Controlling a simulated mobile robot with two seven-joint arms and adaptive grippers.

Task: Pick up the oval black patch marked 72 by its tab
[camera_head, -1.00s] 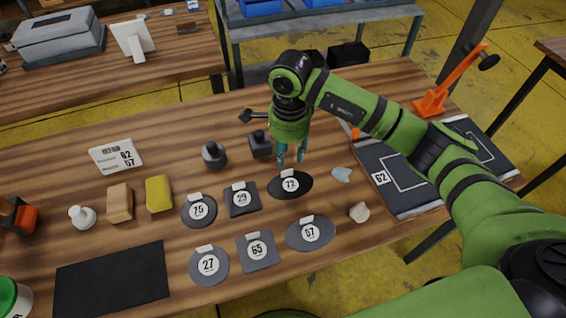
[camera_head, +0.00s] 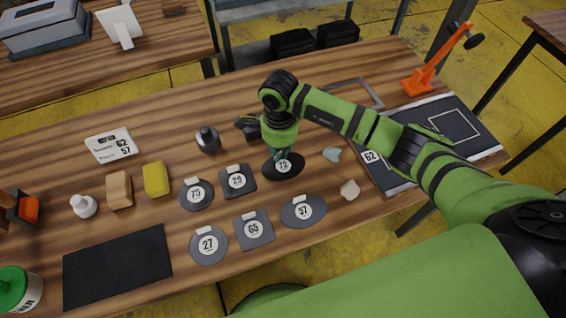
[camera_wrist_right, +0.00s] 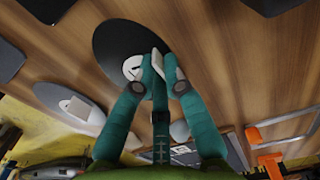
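The oval black patch marked 72 (camera_head: 272,172) lies flat on the wooden table, in the right part of the patch group. It also shows large in the right wrist view (camera_wrist_right: 115,45), its number partly covered by a finger. Its pale tab (camera_wrist_right: 157,63) stands up between my right fingertips. My right gripper (camera_head: 281,155) points down over the patch's far edge. In the right wrist view its teal fingers (camera_wrist_right: 161,75) are close together, one on each side of the tab, and appear to pinch it. My left gripper is out of view.
Other patches lie close by: 57 (camera_head: 303,211), 65 (camera_head: 254,230), 29 (camera_head: 237,182), 75 (camera_head: 196,194) and 27 (camera_head: 208,245). A dark bottle (camera_head: 207,140) stands behind. A dark mat (camera_head: 117,268) lies front left.

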